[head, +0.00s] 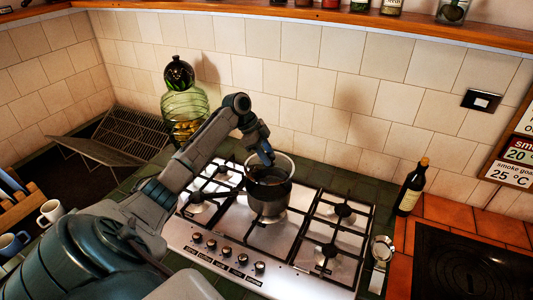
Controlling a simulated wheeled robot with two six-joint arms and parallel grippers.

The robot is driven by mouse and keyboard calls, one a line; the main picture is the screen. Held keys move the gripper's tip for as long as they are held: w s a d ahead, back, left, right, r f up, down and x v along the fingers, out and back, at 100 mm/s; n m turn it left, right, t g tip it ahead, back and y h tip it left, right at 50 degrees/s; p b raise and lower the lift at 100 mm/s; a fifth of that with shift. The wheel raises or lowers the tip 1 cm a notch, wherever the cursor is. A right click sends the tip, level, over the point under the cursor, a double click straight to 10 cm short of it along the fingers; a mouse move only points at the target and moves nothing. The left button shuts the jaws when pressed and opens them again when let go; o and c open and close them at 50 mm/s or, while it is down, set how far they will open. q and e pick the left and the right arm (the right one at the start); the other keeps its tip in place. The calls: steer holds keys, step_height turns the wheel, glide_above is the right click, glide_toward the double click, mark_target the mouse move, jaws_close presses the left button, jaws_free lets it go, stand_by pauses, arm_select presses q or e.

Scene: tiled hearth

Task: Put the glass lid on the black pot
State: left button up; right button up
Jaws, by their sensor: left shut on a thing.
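The black pot (268,204) stands upright on a burner in the middle of the gas hob. The glass lid (285,164) shows as a clear disc with a pale rim at the pot's top, seeming tilted and set toward its far side. My left gripper (266,157) reaches in from the left, points down over the pot and is shut on the lid. The fingertips are small and dark, and the grip point is partly hidden. I cannot tell whether the lid's rim touches the pot. My right gripper is not in view.
The hob (220,253) has black grates and front knobs. A dark bottle (410,190) stands to the right. A green glass jar (184,108) and a wire dish rack (125,135) are at the back left. Mugs (50,211) stand at the left edge. A tiled wall is behind.

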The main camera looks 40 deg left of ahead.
mark_target(263, 163)
arm_select(q)
steer(key=shift+f, duration=0.3)
steer(key=shift+s+f+b, duration=0.1)
steer(key=shift+f+b, duration=0.1)
steer(key=shift+b, duration=0.15)
steer(key=shift+f+b, duration=0.55)
steer(key=shift+f, duration=0.65)
steer(key=shift+f+b, duration=0.3)
steer(key=shift+f, duration=0.3)
steer(key=shift+f+b, duration=0.35)
steer(key=shift+f, duration=0.4)
steer(key=shift+r, duration=0.1)
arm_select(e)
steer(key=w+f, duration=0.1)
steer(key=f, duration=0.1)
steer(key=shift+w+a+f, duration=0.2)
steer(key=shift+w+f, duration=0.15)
arm_select(q)
steer(key=shift+p, duration=0.3)
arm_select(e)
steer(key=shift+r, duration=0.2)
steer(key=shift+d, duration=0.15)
arm_select(q)
steer(key=shift+f+b, duration=0.55)
steer(key=shift+f, duration=0.35)
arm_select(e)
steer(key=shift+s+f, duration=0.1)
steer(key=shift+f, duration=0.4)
